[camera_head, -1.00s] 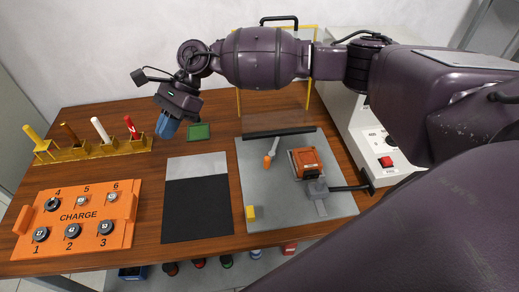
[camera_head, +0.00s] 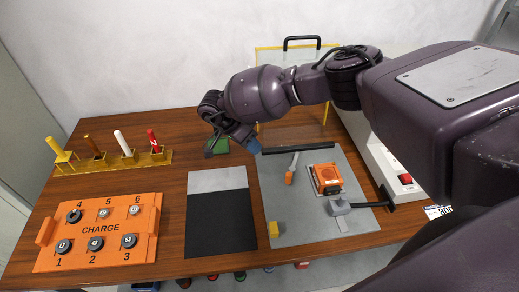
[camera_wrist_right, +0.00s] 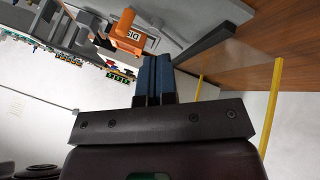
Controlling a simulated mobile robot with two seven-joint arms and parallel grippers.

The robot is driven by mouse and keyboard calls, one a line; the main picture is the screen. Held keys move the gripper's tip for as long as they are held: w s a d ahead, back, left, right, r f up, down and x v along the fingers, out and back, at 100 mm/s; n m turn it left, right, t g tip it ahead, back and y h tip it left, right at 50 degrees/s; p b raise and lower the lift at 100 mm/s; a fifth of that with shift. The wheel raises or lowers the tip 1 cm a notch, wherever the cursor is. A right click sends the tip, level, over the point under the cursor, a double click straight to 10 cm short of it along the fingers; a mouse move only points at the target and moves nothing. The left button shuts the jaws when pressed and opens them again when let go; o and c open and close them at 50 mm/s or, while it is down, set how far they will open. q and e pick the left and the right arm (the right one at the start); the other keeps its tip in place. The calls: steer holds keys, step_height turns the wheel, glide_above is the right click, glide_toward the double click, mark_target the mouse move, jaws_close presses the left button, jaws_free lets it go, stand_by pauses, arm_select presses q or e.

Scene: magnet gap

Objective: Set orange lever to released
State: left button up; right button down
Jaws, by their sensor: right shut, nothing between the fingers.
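The orange lever (camera_head: 290,175) has a light grey shaft and an orange grip. It stands on the grey plate (camera_head: 300,225), left of an orange block (camera_head: 326,178) with a pale label. My right gripper (camera_head: 252,147) has blue fingers and is up and left of the lever, apart from it. In the right wrist view the fingers (camera_wrist_right: 153,62) are pressed together and empty. An orange part (camera_wrist_right: 117,35) beside a lettered label lies beyond the fingertips; I cannot tell whether it is the lever. My left gripper is not in view.
A black bar (camera_head: 298,149) runs along the plate's back edge. A grey clamp-like piece (camera_head: 340,207) and a yellow block (camera_head: 273,229) are on the plate. A yellow-framed clear panel (camera_head: 284,60) stands behind. A black-and-grey mat (camera_head: 220,220) and orange CHARGE tray (camera_head: 148,205) lie left.

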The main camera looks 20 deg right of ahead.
mark_target(293, 165)
steer(key=p+x, duration=0.1)
steer(key=x, duration=0.6)
steer(key=shift+s+d+f, duration=0.2)
steer(key=s+p, duration=0.1)
steer(key=s+d, duration=0.1)
steer(key=s, duration=0.1)
steer(key=shift+s+d+f+p, duration=0.1)
steer(key=shift+s+d+p, duration=0.1)
steer(key=shift+p, duration=0.2)
steer(key=shift+s+d+f, duration=0.1)
steer(key=shift+s, duration=0.1)
